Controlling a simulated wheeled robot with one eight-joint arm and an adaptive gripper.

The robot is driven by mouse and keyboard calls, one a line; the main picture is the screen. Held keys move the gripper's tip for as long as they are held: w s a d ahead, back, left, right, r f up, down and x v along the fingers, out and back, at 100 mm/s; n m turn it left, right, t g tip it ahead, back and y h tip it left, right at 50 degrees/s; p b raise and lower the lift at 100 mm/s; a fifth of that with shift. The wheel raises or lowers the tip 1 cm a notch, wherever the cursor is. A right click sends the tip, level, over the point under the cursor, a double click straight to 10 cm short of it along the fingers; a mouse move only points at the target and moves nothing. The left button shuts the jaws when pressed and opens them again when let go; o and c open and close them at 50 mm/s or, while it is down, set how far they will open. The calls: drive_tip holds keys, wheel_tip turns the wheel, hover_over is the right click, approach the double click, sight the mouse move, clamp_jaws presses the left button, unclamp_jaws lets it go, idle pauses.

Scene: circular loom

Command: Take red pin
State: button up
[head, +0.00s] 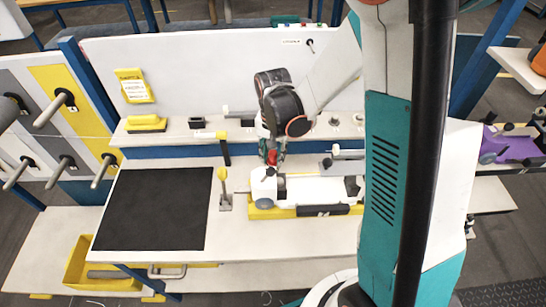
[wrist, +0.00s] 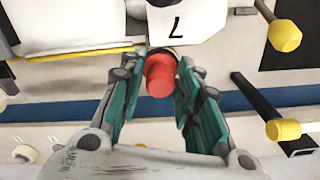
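The red pin (wrist: 160,78) is a short red cylinder set in the end of a white part in the wrist view. It also shows in the head view as a small red spot (head: 272,157) at the left end of the white shuttle (head: 320,189). My gripper (wrist: 158,92) has its two teal fingers spread on either side of the pin. A gap shows between the pin and the left finger; on the right the gap is narrow, and contact cannot be told. In the head view my gripper (head: 272,150) points down above the shuttle's left end.
The shuttle rests in a yellow holder (head: 262,213) on a white table. A yellow-topped lever (head: 223,185) stands left of it. A black mat (head: 152,209) covers the table's left part. A shelf (head: 180,135) and white back panel rise behind.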

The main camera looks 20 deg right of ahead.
sight(273, 152)
clamp_jaws()
drive_tip(key=shift+r+p, duration=0.4)
drive_tip(key=shift+r, duration=0.35)
drive_tip(key=shift+r+p, duration=0.8)
drive_tip(key=shift+r, duration=0.6)
